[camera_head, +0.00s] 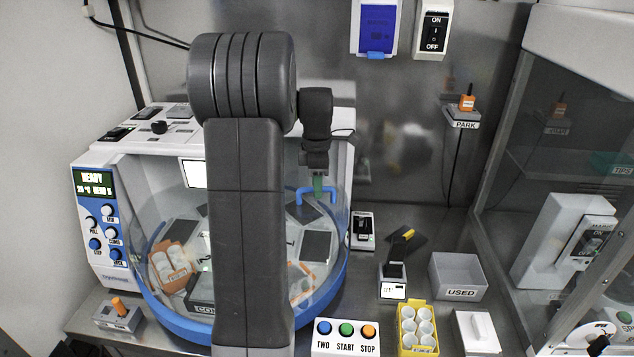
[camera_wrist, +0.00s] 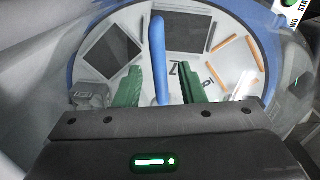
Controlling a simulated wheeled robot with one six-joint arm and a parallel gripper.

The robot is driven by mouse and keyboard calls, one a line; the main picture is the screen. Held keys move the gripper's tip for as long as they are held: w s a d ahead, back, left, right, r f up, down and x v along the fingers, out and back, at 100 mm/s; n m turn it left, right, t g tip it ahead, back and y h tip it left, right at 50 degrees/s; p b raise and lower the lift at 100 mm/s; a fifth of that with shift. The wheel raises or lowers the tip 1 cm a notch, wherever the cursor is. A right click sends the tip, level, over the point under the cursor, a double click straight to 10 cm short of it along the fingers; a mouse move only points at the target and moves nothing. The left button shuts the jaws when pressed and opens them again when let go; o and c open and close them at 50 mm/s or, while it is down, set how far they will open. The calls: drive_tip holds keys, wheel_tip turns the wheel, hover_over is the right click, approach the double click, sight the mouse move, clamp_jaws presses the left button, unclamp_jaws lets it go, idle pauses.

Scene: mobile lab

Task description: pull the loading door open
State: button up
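The loading door (camera_head: 338,232) is a clear curved front on the round white and blue machine, and it looks closed. Its blue handle (camera_head: 303,197) is a bar near the door's upper right in the head view. In the wrist view the handle (camera_wrist: 157,45) runs upright between my green fingers. My gripper (camera_wrist: 159,72) is open, with a finger on either side of the handle and a gap to each. In the head view my gripper (camera_head: 318,186) is at the handle. My arm hides the middle of the door.
The machine's panel (camera_head: 95,182) reads READY. In front are a TWO/START/STOP button box (camera_head: 345,347), a yellow rack of white cups (camera_head: 417,330) and a USED bin (camera_head: 457,277). A glass cabinet (camera_head: 560,170) stands at the right.

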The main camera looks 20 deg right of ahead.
clamp_jaws()
drive_tip(key=shift+s, duration=0.1)
